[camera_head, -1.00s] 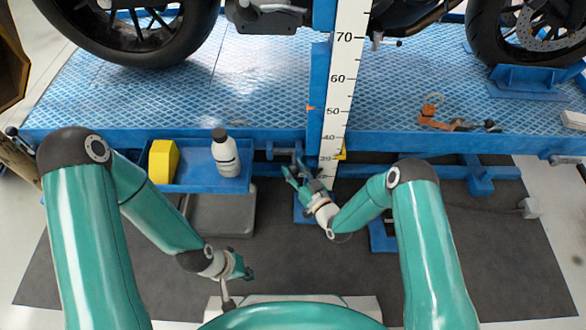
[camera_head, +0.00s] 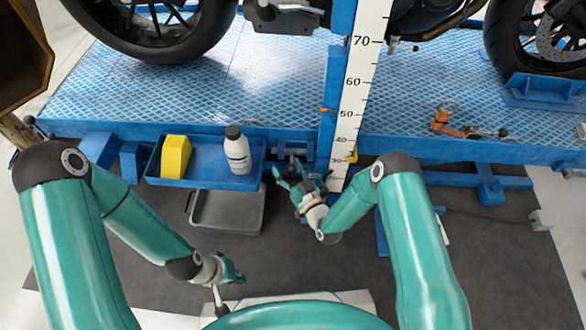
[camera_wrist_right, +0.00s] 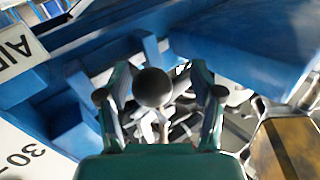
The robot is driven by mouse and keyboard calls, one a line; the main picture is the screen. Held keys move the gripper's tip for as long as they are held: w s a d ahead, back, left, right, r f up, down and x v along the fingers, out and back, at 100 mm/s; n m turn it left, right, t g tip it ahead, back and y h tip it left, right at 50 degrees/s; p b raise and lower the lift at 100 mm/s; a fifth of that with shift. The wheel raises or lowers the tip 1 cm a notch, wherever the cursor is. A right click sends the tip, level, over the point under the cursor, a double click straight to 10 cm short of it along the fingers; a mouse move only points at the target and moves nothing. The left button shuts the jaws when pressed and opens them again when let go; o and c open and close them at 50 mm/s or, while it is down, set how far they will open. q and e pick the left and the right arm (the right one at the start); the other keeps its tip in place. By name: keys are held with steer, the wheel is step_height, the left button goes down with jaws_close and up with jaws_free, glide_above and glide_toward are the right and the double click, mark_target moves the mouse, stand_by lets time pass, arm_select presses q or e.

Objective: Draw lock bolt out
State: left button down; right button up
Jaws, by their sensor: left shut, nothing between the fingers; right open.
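In the right wrist view a dark round knob (camera_wrist_right: 152,87) on a light rod, apparently the lock bolt's handle, shows between the fingers of my right gripper (camera_wrist_right: 160,95). The fingers are open and spread to either side of it; I cannot tell whether they touch it. In the head view my right gripper (camera_head: 300,183) is just below the lift's front edge, left of the scale post; the knob is not clear there. My left gripper (camera_head: 238,274) is shut and empty, low and away from the lift.
The blue lift (camera_head: 260,95) carries a motorcycle. The white scale post (camera_head: 352,100) stands close right of my right gripper. A blue side tray (camera_head: 205,181) holds a yellow block (camera_head: 175,157) and a white bottle (camera_head: 237,152). An orange tool (camera_head: 450,127) lies on the deck.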

steer(key=shift+d, duration=0.2)
steer(key=shift+s, duration=0.1)
steer(key=shift+s+d, duration=0.2)
steer(key=shift+s, duration=0.1)
steer(key=v, duration=1.1)
steer(key=shift+s+f, duration=0.1)
steer(key=shift+s, duration=0.05)
